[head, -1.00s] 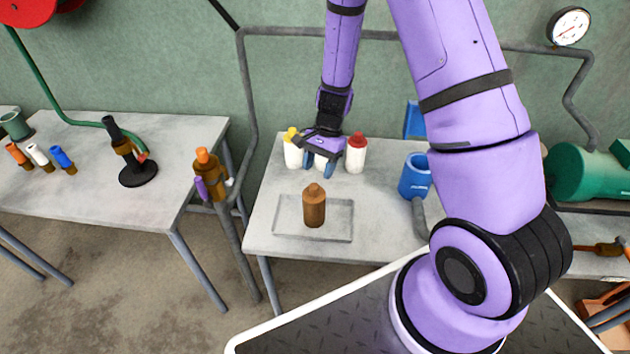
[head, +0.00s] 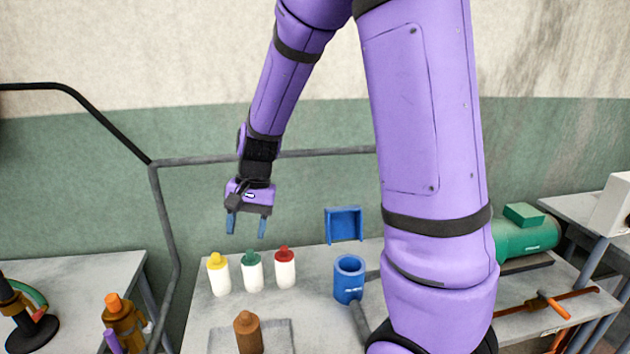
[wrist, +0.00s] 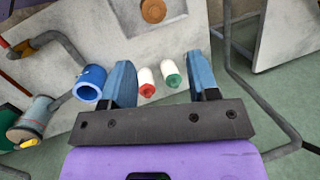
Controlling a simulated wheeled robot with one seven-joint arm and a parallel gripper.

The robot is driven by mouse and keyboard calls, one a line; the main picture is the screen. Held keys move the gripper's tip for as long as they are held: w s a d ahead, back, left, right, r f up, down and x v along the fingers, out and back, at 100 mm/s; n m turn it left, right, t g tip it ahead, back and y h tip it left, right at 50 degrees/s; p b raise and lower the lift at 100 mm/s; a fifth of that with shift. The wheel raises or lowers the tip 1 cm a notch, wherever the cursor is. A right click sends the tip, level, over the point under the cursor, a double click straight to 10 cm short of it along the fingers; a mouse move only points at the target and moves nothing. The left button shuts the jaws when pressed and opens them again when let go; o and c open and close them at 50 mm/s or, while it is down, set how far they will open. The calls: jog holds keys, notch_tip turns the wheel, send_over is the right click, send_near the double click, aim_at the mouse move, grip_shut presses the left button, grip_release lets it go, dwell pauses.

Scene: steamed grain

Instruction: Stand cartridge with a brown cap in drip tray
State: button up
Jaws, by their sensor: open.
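The cartridge with a brown cap (head: 248,332) is brown all over. It stands upright in the shallow grey drip tray (head: 280,336) at the front of the middle table. The wrist view shows it from above as a brown disc (wrist: 153,11) over the tray (wrist: 126,18). My gripper (head: 246,228) is open and empty, raised above the back of the table and well apart from the cartridge. Its blue fingers (wrist: 163,84) show wide apart in the wrist view.
White cartridges with yellow (head: 218,273), green (head: 252,271) and red (head: 285,268) caps stand in a row behind the tray. A blue cup-like holder (head: 349,279) and a blue bracket (head: 344,224) are to their right. A green motor (head: 526,233) sits farther right.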

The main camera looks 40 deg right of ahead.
jog(key=s+d+r+n+t+h, duration=0.1)
jog(key=s+r+n+t+h, duration=0.2)
jog(key=s+r, duration=1.4)
jog(key=s+n+t, duration=0.2)
jog(key=s+n, duration=0.1)
jog(key=n, duration=0.1)
jog(key=shift+d+r+n+t, duration=0.3)
